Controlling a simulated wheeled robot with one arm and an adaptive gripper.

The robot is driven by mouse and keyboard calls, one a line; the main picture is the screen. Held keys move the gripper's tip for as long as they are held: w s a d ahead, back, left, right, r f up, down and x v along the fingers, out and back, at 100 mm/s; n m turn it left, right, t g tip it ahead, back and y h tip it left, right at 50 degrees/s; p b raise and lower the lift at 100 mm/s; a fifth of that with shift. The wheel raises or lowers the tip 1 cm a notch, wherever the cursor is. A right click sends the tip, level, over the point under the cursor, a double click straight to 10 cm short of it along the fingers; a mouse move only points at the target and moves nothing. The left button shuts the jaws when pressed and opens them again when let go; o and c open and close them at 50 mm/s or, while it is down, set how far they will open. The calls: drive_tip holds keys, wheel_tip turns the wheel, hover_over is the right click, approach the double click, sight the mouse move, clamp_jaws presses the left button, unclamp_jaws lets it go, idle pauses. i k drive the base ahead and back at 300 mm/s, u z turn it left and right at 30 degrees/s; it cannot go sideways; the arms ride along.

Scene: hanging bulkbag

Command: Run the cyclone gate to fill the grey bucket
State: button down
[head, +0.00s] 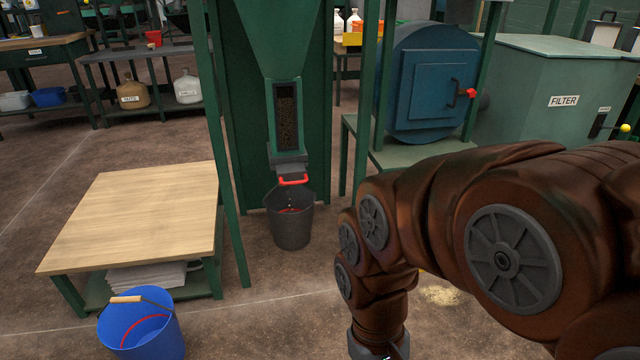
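The green cyclone (285,40) narrows to a chute with a sight window (286,115) that shows dark brown material inside. Below it is the grey gate housing (289,160) with a red gate handle (294,181) at its front. The grey bucket (291,228) stands upright on the floor under the gate. A red line and a few pale specks show inside it, but its fill is hard to tell. My arm comes in from the right and bends down at the lower middle; my gripper is below the frame's bottom edge.
A wooden-topped table (145,212) stands left of the cyclone, with a blue bucket (143,325) in front. Green posts (228,190) frame the cyclone. A blue round-doored vessel (428,85) and a filter box (545,100) stand at right. Floor before the grey bucket is clear.

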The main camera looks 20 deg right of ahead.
sight(291, 173)
drive_tip(key=i, duration=1)
drive_tip(key=u, duration=0.5)
